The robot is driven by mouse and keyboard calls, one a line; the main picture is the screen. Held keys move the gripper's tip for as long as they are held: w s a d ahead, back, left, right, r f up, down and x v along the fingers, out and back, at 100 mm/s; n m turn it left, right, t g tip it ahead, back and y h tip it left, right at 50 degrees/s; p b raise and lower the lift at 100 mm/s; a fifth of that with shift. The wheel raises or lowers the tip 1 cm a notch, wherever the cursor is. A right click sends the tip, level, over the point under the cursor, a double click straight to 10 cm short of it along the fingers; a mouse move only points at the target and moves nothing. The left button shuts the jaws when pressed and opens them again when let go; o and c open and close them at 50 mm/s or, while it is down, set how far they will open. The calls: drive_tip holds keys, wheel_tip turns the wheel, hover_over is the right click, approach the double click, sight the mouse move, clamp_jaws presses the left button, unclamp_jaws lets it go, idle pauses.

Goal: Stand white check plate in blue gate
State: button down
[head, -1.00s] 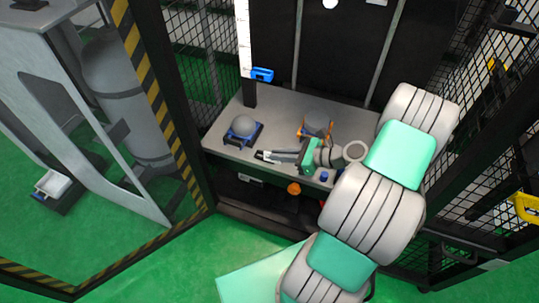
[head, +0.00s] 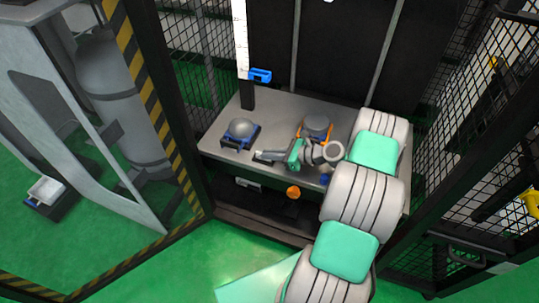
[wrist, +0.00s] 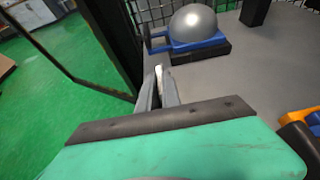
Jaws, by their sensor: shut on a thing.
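My gripper (head: 267,156) is over the left front of the grey bench, pointing left. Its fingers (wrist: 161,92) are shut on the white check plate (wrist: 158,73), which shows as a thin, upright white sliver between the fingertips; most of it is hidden. A blue frame (wrist: 206,45) on a dark base holds a grey ball (wrist: 194,22) beyond the fingertips, with a blue bracket (wrist: 156,42) at its left side. A blue U-shaped piece (head: 260,75) is on the white scale post. I cannot tell which blue part is the gate. The plate is apart from both.
The grey bench (head: 222,113) has free room around the gripper. An orange stand with a grey top (head: 317,124) is behind my gripper. A small blue knob (head: 325,179) and an orange knob (head: 293,192) are at the bench front. Mesh walls and a striped post (head: 150,95) border the space.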

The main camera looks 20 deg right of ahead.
drive_tip(key=shift+f, duration=0.2)
drive_tip(key=c, duration=1.5)
unclamp_jaws()
drive_tip(key=shift+c, duration=0.2)
drive_tip(key=shift+b, duration=0.3)
